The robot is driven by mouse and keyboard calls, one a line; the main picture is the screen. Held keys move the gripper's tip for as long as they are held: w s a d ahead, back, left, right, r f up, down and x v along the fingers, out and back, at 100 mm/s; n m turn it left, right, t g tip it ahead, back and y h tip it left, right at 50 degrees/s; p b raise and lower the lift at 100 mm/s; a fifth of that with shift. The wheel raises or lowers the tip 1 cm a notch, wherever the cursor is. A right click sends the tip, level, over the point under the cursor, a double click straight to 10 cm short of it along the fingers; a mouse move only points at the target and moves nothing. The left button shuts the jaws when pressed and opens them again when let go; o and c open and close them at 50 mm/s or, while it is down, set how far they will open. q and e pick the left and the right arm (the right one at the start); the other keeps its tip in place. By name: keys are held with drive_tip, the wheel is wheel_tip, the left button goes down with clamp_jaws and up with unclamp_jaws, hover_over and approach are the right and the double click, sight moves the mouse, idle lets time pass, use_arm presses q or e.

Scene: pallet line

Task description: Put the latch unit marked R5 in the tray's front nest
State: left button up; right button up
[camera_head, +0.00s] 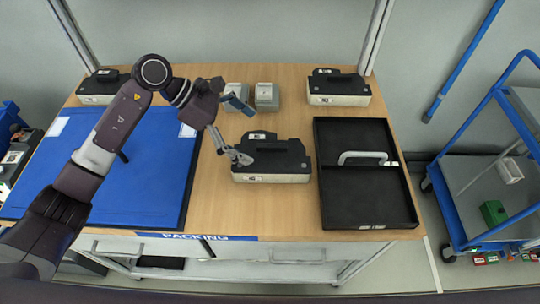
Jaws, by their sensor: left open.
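Three latch units with dark tops and pale bases are on the table: one in the middle (275,166), one at the back right (340,88) and one at the back left (100,88). They carry small white labels, too small to read, so I cannot tell which is R5. The black tray (368,122) lies at the right, with a grey handle (362,156) across its middle; its front nest (368,200) looks empty. My left gripper (243,132) is open and empty, its fingers spread at the left and back of the middle unit; contact is unclear. My right gripper is out of view.
Two small grey boxes (267,97) stand at the back, close behind my left gripper. A blue mat (150,185) covers the left of the table. A blue-framed cart (500,195) stands to the right. Bare wood is free between the mat and the middle unit.

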sight(270, 147)
use_arm(q)
drive_tip(key=shift+s+d+f+p, duration=0.15)
drive_tip(key=shift+d+f+p, duration=0.05)
drive_tip(key=shift+d, duration=0.2)
drive_tip(key=shift+s+d+f+p, duration=0.15)
drive_tip(key=shift+d+f+p, duration=0.05)
drive_tip(key=shift+d, duration=0.2)
drive_tip(key=p+x, duration=0.2)
drive_tip(key=x, duration=0.2)
drive_tip(key=shift+w+d+f, duration=0.1)
drive_tip(key=shift+w+d, duration=0.05)
drive_tip(key=shift+d, duration=0.15)
drive_tip(key=shift+d+f, duration=0.25)
drive_tip(key=shift+f, duration=0.1)
